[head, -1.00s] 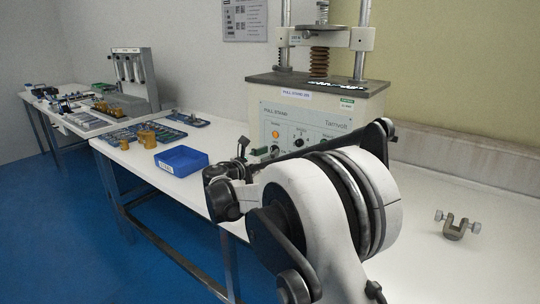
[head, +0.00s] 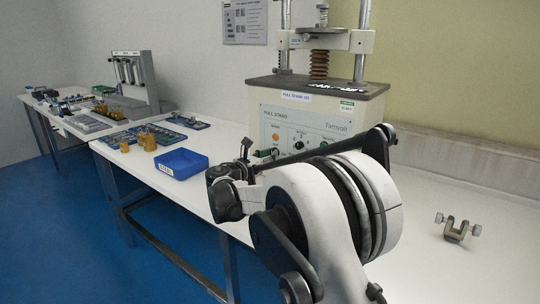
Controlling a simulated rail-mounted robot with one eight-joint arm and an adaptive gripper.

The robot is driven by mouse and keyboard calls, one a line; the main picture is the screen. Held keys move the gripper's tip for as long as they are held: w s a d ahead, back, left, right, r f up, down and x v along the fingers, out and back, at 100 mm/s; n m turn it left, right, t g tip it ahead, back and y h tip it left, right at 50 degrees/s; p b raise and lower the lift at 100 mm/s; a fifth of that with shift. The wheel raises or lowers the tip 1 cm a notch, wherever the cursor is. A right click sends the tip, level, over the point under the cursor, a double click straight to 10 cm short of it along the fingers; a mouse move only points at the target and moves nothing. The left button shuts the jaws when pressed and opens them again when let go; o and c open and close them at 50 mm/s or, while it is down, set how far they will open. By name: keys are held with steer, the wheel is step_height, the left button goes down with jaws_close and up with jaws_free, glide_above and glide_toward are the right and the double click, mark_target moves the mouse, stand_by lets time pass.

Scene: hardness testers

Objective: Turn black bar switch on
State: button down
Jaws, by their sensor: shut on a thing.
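The pull stand (head: 318,100) is a light grey machine with a dark top on the white bench. Its front panel carries an orange lamp (head: 276,136), a dark knob (head: 298,145) and small labels. My gripper (head: 266,153) is at the lower left of this panel, small and partly hidden behind my arm. It is shut on what appears to be the black bar switch at the panel's lower left. The switch and the fingertips are too small and covered to show the switch's position.
A blue bin (head: 181,163) stands left of the machine, with brass weights (head: 148,140) and blue trays (head: 118,138) beyond it. A small metal clamp (head: 456,229) lies at the right. The bench between the machine and the clamp is largely clear.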

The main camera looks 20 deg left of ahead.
steer(key=shift+m, duration=0.4)
steer(key=m+p, duration=0.1)
steer(key=m, duration=0.7)
steer(key=m+p, duration=0.1)
steer(key=m, duration=0.7)
steer(key=shift+d+f+m, duration=0.2)
steer(key=shift+m, duration=0.5)
steer(key=c, duration=1.8)
jaws_free()
steer(key=v, duration=1.2)
